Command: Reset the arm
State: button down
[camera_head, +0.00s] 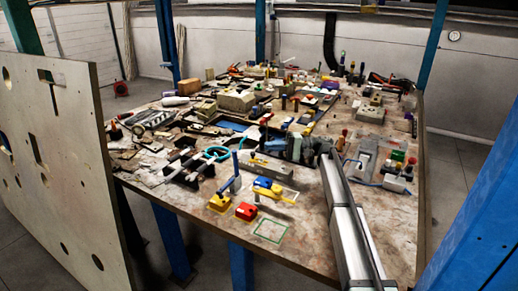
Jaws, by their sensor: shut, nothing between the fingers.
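I cannot make out my gripper in the head view. Whether it is outside the picture or lost among the clutter, I cannot tell. A long silver metal profile (352,230) runs from the bottom edge up over the right part of the table; I cannot tell whether it belongs to my arm. Grey blocky parts (300,148) sit by its far end, too small to identify.
A worn worktable (310,235) is crowded with small parts and tools. Near the front are a red block (246,211), a yellow block (220,203) and a blue-and-yellow piece (267,188). A holed panel (55,180) stands left; a blue post (485,215) stands right.

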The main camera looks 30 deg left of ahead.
jog(key=shift+v, duration=1.45)
